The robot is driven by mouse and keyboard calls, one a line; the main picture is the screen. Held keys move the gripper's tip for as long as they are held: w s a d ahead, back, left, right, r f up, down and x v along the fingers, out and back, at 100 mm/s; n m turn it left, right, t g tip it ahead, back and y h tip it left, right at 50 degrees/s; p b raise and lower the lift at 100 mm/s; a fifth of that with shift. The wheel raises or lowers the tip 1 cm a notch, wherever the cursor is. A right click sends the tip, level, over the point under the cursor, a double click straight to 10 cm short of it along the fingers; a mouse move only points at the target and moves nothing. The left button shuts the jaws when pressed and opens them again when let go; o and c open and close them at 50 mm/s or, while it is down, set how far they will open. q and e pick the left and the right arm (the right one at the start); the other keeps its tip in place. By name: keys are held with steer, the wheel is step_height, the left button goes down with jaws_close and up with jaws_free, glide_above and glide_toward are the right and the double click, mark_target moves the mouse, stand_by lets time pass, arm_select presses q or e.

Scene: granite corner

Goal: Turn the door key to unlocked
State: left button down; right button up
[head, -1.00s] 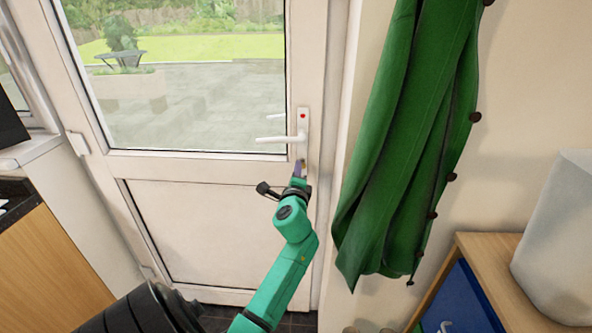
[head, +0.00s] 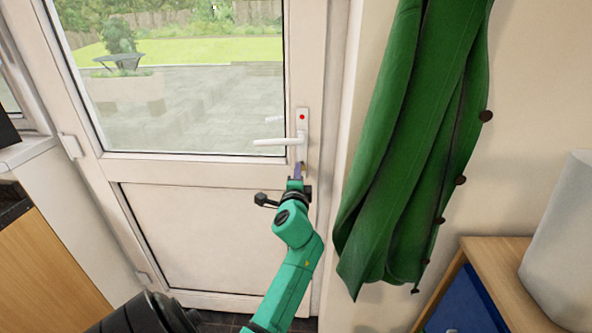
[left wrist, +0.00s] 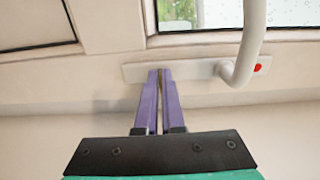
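The white door (head: 200,235) is shut, with a white lever handle (head: 280,141) on a lock plate (head: 302,128). A red dot shows at the plate's upper end, and it also shows in the left wrist view (left wrist: 257,68). My left gripper (head: 298,170) is at the plate's lower end, below the handle. In the left wrist view its purple fingers (left wrist: 160,78) are nearly together at the plate, with a thin strip between them. That strip appears to be the door key, mostly hidden by the fingers. My right gripper is not in view.
A green coat (head: 415,150) hangs on the wall just right of the door frame. A wooden cabinet (head: 490,262) with a blue front and a white container (head: 560,235) stand at lower right. A wood-fronted counter (head: 50,265) is at left.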

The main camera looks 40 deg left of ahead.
arm_select(q)
steer(key=c, duration=1)
jaws_free()
steer(key=shift+w+d+r, duration=0.1)
steer(key=shift+w+r, duration=0.05)
steer(key=shift+r, duration=0.15)
steer(key=shift+c, duration=0.2)
steer(key=shift+f, duration=0.15)
steer(key=shift+w+f, duration=0.1)
